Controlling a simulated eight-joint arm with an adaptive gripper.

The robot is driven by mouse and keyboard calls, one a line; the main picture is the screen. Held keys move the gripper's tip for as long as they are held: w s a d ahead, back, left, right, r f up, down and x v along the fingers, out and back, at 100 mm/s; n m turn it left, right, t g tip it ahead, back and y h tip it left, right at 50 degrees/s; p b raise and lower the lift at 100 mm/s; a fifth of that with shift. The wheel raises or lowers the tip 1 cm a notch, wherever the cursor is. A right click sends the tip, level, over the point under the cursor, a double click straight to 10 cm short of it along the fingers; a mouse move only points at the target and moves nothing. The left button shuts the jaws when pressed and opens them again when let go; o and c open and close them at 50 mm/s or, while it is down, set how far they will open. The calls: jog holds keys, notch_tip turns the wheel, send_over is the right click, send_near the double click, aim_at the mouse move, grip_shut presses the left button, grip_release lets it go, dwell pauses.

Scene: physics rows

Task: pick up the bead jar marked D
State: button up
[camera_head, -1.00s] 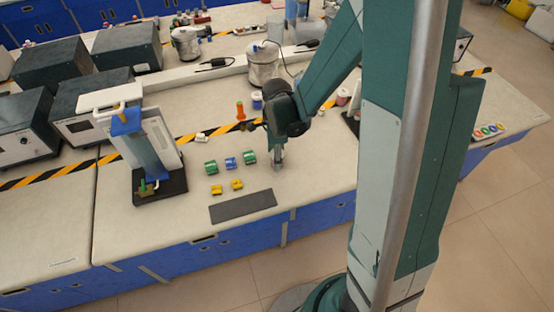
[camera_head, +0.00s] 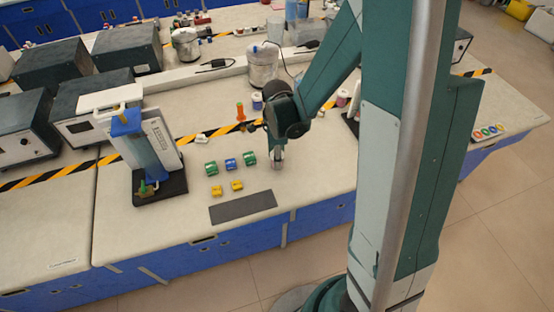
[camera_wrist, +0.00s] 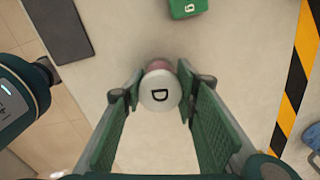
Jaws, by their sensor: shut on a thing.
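The bead jar marked D (camera_wrist: 160,92) shows in the wrist view with its white round lid and black letter facing the camera. A bit of pinkish body shows past the lid. My gripper (camera_wrist: 162,90) has its green pads on both sides of the jar and is shut on it. I cannot tell whether the jar still touches the bench.
A dark mat (camera_head: 243,206) lies near the front edge. Striped tape (camera_head: 60,172) crosses behind.

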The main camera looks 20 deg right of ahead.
jog(key=shift+r, duration=0.1)
jog(key=shift+r+p, duration=0.85)
jog(key=shift+r, duration=4.05)
